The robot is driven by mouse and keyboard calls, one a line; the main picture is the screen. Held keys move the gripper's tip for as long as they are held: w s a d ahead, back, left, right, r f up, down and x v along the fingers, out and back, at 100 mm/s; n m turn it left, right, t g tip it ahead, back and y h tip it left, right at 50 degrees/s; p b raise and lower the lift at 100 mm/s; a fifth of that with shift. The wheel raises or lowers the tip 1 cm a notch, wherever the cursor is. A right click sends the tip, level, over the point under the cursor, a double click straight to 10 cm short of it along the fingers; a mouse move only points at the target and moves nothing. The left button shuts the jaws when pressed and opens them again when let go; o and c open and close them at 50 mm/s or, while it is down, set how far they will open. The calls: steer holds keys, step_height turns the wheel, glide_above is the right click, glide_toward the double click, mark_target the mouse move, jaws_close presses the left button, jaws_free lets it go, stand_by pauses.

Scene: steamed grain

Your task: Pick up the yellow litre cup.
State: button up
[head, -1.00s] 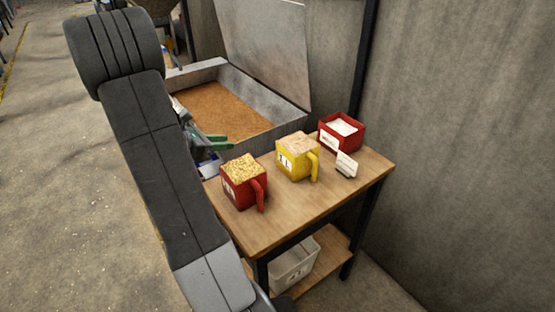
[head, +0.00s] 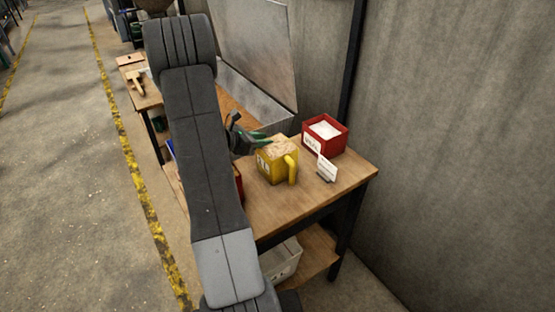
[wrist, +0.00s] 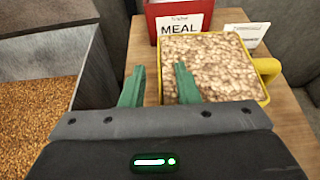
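The yellow litre cup (head: 272,167) stands upright on the wooden table, filled to the top with pale flakes. Its handle (head: 292,169) faces right and toward me. In the wrist view the cup (wrist: 266,92) is just ahead of the fingers, its handle at the right. The left finger is left of the cup, and the right finger overlaps the near-left part of the flakes in the picture. In the head view my gripper (head: 259,140) is at the cup's far left side, partly behind my arm.
A red box (head: 325,135) labelled MEAL stands behind the cup, with a small white card (head: 327,168) beside it. A red cup (head: 240,185) is mostly hidden behind my arm. A metal bin of brown grain (wrist: 45,98) lies left. The table's right front (head: 310,195) is clear.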

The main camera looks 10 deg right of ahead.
steer(key=shift+x, duration=1.4)
jaws_close()
steer(key=shift+r, duration=0.1)
